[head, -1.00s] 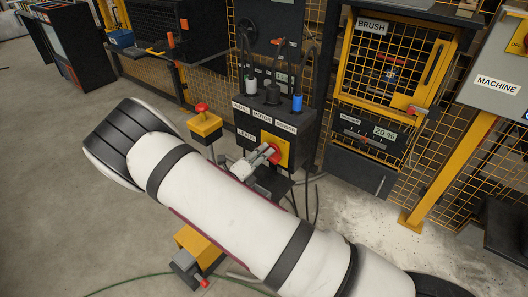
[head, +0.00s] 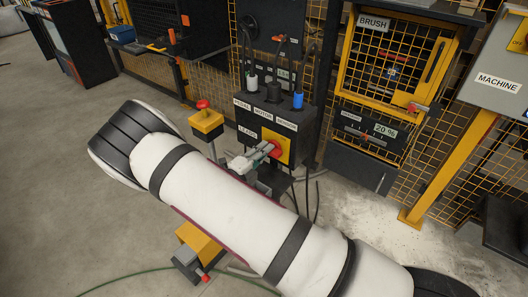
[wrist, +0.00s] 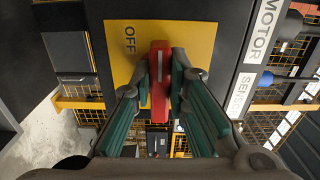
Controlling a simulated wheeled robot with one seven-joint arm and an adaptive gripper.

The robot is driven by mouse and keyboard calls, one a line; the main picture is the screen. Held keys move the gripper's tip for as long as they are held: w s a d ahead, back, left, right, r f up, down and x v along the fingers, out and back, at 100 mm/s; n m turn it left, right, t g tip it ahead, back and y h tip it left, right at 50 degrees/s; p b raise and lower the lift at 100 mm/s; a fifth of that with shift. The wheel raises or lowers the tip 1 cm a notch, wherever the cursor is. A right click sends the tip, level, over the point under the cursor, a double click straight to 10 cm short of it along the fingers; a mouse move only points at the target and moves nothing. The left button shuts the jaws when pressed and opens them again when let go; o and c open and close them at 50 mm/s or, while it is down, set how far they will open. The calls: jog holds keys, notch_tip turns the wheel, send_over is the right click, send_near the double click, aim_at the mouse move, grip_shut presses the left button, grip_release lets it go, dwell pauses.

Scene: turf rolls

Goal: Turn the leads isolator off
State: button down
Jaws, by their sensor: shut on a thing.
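The leads isolator is a red handle (wrist: 160,82) on a yellow plate (wrist: 121,40) marked OFF. It sits on the front of a dark box (head: 303,140) that carries a LEADS label (head: 246,131). My gripper (wrist: 160,84) is shut on the red handle, with one green-padded finger on each side of it. In the wrist view the handle stands upright, with the OFF mark to its left and turned sideways. In the head view the red handle (head: 276,149) shows at the tip of my gripper (head: 262,154). My fingers hide part of the plate.
Cables plug into the box top, among them a blue plug (head: 298,101). A yellow pedestal with a red button (head: 204,117) stands left of the box. A yellow mesh BRUSH guard (head: 392,60) and a grey MACHINE cabinet (head: 490,65) are at right. Open floor lies at left.

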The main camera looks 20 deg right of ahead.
jog(key=shift+a+f, duration=0.1)
jog(key=c, duration=1.6)
grip_release()
jog(key=shift+o, duration=0.2)
jog(key=v, duration=1.2)
